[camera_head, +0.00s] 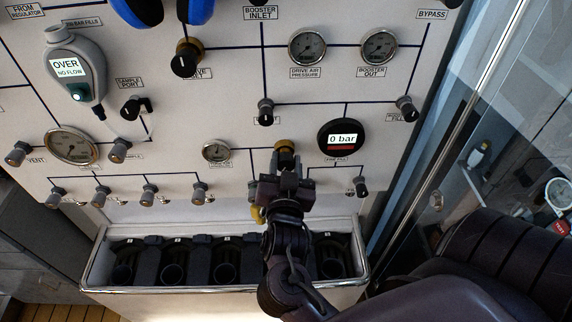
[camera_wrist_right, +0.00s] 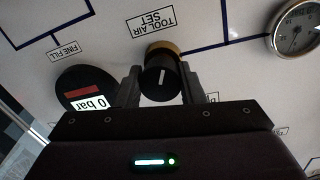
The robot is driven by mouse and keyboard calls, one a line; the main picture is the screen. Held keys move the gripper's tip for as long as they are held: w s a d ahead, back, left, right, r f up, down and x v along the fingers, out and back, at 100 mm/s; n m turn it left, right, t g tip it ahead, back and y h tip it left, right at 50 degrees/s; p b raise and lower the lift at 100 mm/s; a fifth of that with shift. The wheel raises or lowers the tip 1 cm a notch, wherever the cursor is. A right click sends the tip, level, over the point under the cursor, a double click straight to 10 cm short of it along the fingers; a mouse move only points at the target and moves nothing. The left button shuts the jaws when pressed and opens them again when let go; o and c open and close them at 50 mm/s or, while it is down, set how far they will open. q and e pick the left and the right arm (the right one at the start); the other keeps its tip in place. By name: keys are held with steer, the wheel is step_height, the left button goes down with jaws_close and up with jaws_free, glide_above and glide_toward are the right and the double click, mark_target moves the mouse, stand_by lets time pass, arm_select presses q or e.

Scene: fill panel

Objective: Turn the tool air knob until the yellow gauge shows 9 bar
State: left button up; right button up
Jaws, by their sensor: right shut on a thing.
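The tool air knob (camera_wrist_right: 160,75) is a black knob with a white pointer line and a brass collar, below the label TOOL AIR SET in the right wrist view. In the head view its brass part (camera_head: 285,146) shows just above my right gripper (camera_head: 284,168). My right gripper (camera_wrist_right: 159,84) is shut on the knob, one finger on each side. A yellow piece (camera_head: 257,214) shows beside my right gripper, mostly hidden by it; I cannot tell whether it is the yellow gauge, and no reading shows. My left gripper is not in view.
A round black display (camera_head: 341,139) reads 0 bar, right of the gripper. A small dial gauge (camera_head: 216,151) is at its left. Several valve knobs line the panel. A metal-rimmed trough (camera_head: 95,270) with cylinder slots lies below. A glass door edge (camera_head: 447,150) stands at the right.

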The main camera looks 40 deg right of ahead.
steer(key=o, duration=0.9)
steer(key=shift+o, duration=0.2)
steer(key=shift+a, duration=0.1)
steer(key=p+v, duration=0.2)
steer(key=v, duration=0.5)
steer(key=shift+s+a, duration=0.2)
steer(key=shift+s, duration=0.1)
stand_by(1.0)
